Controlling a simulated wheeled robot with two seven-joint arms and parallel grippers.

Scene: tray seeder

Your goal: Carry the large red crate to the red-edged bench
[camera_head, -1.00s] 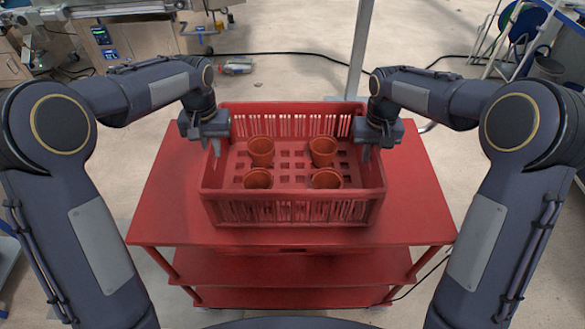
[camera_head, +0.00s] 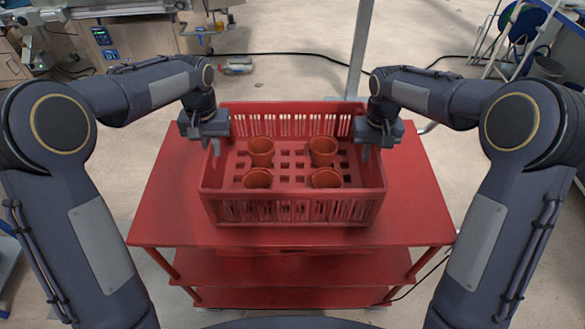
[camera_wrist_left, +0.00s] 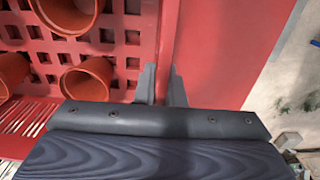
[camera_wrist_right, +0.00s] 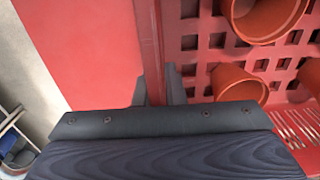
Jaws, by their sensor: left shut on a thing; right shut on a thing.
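The large red crate (camera_head: 290,212) is over the top of a red cart (camera_head: 410,205); I cannot tell whether its base touches. It looks level and holds several terracotta pots (camera_head: 323,150). My left gripper (camera_head: 213,146) is shut on the crate's left wall, and the left wrist view shows its fingers (camera_wrist_left: 160,86) on either side of the rim. My right gripper (camera_head: 368,150) is shut on the right wall, its fingers (camera_wrist_right: 157,86) astride the rim in the right wrist view. I cannot make out a red-edged bench.
The cart has lower shelves (camera_head: 290,266). A grey post (camera_head: 360,45) stands behind it. A cable (camera_head: 290,54) and a bottle (camera_head: 237,66) lie on the floor. Equipment stands at the back left, and a blue reel (camera_head: 527,22) at the back right.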

